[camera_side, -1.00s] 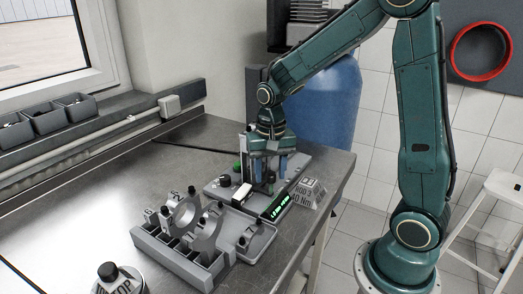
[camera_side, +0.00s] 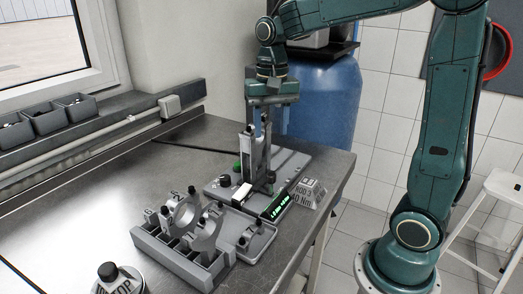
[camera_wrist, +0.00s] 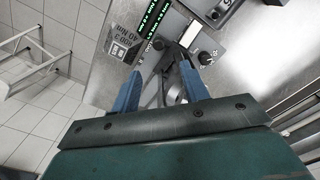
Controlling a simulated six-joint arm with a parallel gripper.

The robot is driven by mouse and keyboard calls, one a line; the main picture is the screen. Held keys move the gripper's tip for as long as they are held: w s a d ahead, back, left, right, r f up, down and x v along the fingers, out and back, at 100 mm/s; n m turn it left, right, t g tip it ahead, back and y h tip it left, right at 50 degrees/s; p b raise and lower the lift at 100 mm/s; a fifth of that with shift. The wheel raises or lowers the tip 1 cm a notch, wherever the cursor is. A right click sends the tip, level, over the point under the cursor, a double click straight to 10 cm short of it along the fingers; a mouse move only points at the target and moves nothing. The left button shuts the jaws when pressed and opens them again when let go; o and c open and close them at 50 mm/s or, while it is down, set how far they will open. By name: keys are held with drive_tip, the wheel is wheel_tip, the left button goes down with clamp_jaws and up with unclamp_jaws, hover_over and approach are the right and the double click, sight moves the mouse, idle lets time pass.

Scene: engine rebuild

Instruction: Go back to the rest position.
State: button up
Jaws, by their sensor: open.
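My gripper (camera_side: 268,133) hangs above the grey fixture plate (camera_side: 298,160), fingers pointing down. Its two blue fingers are spread apart and hold nothing. They also show in the wrist view (camera_wrist: 158,72). Below them, a grey metal part (camera_side: 247,158) stands upright on the fixture, its top near fingertip height. In the wrist view the part between the fingers is partly hidden, and I cannot tell if a finger touches it.
A green-lit display (camera_side: 279,206) and a torque label block (camera_side: 309,192) stand at the fixture's right edge. A grey rack (camera_side: 180,262) with ring-shaped parts is in front. A black-topped round item (camera_side: 108,272) stands front left. A blue tank (camera_side: 335,100) is behind the bench.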

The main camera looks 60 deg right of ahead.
drive_tip(key=shift+r, duration=0.45)
drive_tip(key=s+a+n+t, duration=0.2)
drive_tip(key=s+a+n, duration=0.1)
drive_tip(key=s, duration=0.5)
drive_tip(key=s+a+n+t, duration=0.3)
drive_tip(key=s+n, duration=0.3)
drive_tip(key=s, duration=0.2)
drive_tip(key=shift+t, duration=0.3)
